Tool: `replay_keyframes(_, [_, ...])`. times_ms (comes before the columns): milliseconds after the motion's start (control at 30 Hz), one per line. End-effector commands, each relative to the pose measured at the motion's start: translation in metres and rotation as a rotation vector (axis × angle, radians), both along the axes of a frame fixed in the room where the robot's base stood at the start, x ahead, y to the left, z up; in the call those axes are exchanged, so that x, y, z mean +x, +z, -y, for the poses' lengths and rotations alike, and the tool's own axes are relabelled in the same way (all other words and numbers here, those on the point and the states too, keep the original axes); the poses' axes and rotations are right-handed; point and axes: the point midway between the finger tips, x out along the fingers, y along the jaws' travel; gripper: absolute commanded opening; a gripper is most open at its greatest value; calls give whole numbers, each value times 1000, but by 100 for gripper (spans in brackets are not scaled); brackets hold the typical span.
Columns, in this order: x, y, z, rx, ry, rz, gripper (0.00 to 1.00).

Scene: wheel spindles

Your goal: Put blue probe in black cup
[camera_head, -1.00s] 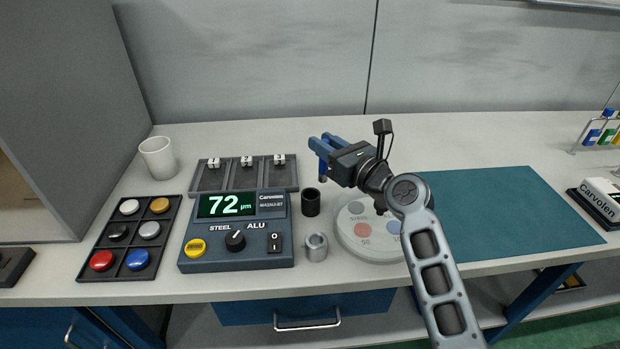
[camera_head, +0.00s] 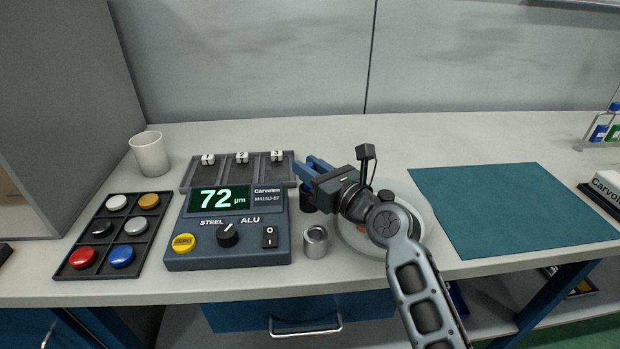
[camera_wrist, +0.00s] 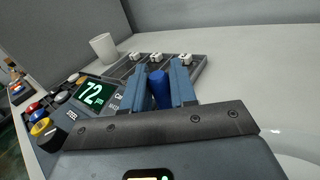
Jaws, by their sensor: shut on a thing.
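My gripper (camera_head: 312,168) is over the spot where the black cup stands, its blue fingers pointing to the back left. In the wrist view the gripper (camera_wrist: 161,70) is shut on the blue probe (camera_wrist: 160,90), whose rounded top shows between the two fingers. The lower part of the probe is hidden. The black cup (camera_head: 306,201) shows only in part in the head view, just under the gripper body. I cannot tell whether the probe's lower end is inside the cup or above it.
A metal cup (camera_head: 316,241) stands close in front of the black cup. The gauge box (camera_head: 215,258) reading 72 µm is to the left, a grey tray (camera_head: 187,180) behind it. A round pale dish (camera_head: 427,222) lies under my arm. A teal mat (camera_head: 510,210) is clear at right.

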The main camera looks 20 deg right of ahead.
Motion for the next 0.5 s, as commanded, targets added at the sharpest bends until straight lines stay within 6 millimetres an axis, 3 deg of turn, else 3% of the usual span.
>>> replay_keyframes(367, [0,-3,0,0,0,0,0])
replay_keyframes(400, [0,-3,0,0,1,0,29])
replay_keyframes(500, [0,-2,0,0,1,0,38])
